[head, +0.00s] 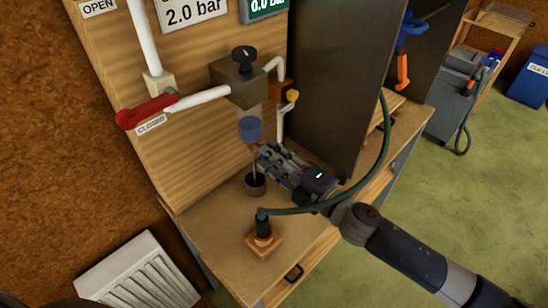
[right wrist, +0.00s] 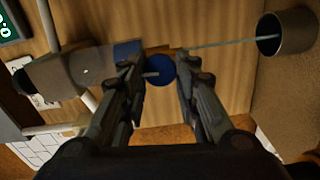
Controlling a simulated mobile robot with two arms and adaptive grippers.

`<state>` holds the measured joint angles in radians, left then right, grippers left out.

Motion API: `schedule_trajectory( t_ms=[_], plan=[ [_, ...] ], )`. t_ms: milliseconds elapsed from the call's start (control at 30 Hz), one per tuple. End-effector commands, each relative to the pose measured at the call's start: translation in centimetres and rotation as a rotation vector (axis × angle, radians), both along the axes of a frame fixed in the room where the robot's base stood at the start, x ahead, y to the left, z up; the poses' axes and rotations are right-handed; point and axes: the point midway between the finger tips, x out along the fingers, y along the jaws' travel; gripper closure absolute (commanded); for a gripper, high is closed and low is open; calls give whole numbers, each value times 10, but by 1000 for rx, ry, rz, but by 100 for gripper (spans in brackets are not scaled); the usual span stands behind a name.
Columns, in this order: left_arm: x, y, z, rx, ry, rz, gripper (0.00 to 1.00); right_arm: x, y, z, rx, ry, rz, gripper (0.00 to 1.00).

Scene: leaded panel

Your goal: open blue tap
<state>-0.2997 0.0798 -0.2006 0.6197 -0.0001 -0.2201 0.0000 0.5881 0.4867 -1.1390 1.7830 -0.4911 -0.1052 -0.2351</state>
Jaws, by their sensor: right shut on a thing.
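The blue tap is a round blue knob (right wrist: 161,71) between the fingers of my right gripper (right wrist: 156,66) in the right wrist view. It appears to sit at the lower end of the filter unit, whose blue lower part (head: 249,129) shows in the head view under a brown block. My right gripper (head: 264,155) reaches in from the right, just below that blue part, and is shut on the knob. The fingers hide the knob's sides. A thin tube runs down to a dark cup (head: 255,186) on the bench. My left gripper is not in view.
A green hose (head: 384,140) passes close to my right arm from a fitting on an orange base (head: 264,243). A dark upright panel (head: 335,80) stands right.

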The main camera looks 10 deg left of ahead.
Motion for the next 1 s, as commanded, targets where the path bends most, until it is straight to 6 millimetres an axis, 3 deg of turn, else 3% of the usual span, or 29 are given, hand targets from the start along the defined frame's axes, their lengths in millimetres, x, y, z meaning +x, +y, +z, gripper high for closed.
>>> schedule_trajectory(
  t_ms=[267,300,367,767,1000],
  plan=[
    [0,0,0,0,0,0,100,0,0,-1,0,1,1,95],
    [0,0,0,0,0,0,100,0,0,-1,0,1,1,66],
    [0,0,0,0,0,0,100,0,0,-1,0,1,1,53],
    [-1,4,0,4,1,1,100,-2,-3,-1,0,2,-1,52],
    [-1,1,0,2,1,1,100,-23,-35,-2,-1,6,-2,52]
  ],
)
